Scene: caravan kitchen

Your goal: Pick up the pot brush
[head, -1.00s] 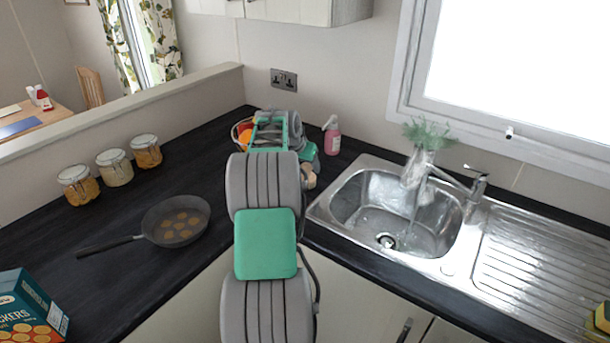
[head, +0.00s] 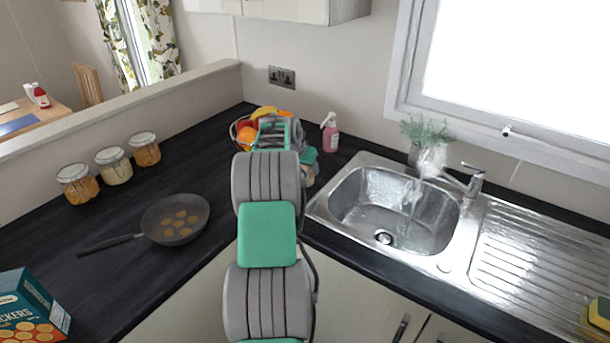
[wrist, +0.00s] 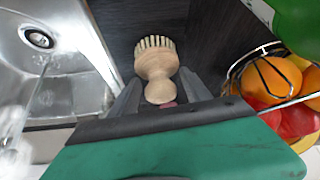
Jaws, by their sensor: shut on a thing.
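The pot brush (wrist: 157,65) shows in the wrist view, with a pale wooden knob and short cream bristles pointing to the top of the picture. My gripper (wrist: 160,92) is shut on its wooden knob, one grey finger on each side. In the head view my arm covers most of the brush and the gripper. A small pale part of the brush (head: 308,177) shows at the arm's right edge, near the counter's front edge. I cannot tell from these views whether the bristles touch the counter.
The sink (head: 395,210) with running water lies right of the arm. A fruit basket (wrist: 262,62) stands close by in the wrist view. A pink spray bottle (head: 330,132) stands behind. A pan (head: 175,218) and several jars (head: 112,165) are on the left counter.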

